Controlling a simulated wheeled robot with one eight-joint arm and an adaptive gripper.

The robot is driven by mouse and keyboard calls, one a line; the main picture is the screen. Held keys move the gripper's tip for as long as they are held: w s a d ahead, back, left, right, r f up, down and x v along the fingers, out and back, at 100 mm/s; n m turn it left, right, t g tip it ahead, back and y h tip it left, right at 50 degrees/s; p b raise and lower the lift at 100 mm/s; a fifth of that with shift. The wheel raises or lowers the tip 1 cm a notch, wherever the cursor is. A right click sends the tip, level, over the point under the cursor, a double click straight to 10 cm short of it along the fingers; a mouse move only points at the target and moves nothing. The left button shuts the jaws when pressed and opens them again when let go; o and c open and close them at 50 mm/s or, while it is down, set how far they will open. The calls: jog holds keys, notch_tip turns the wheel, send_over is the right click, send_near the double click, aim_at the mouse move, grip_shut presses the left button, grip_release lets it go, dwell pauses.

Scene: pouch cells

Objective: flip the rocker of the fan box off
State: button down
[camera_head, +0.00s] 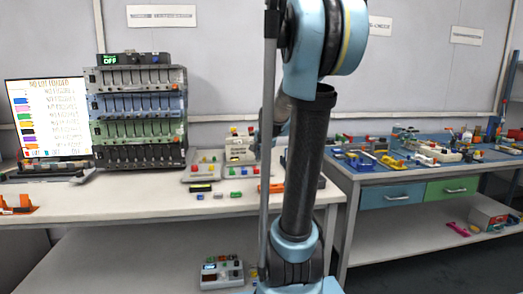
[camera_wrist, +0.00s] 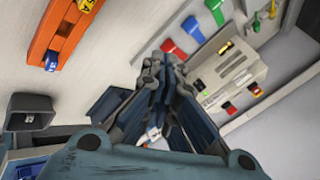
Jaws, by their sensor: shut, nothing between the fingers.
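A pale box (camera_wrist: 232,76) with a small lit green display and red and dark switches on its face is in the wrist view, right of my gripper. It looks like the pale box (camera_head: 239,149) at the back of the bench in the head view. No label tells me which box is the fan box, and I cannot read the rocker's position. In the head view my arm hides the gripper.
An orange rail (camera_wrist: 58,38) is at upper left. A cell rack (camera_head: 138,115) carries a dark unit (camera_head: 140,59) reading OFF. A lit screen (camera_head: 48,118) stands left. The front bench edge is mostly clear.

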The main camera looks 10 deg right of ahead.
jog(key=s+a+f+n+g, duration=0.1)
jog(key=s+f+n, duration=0.3)
jog(key=s, duration=0.7)
jog(key=s+a+f+n+g, duration=0.1)
jog(key=s+f+n, duration=0.3)
jog(key=s, duration=0.8)
jog(key=s+a+f+n+g, duration=0.1)
jog(key=s+f+n+g, duration=0.2)
jog(key=s, duration=0.9)
notch_tip(320, 180, down, 3)
jog(key=shift+s+a+f+n, duration=0.15)
jog(key=shift+s+a+n, duration=0.1)
jog(key=shift+n, duration=0.45)
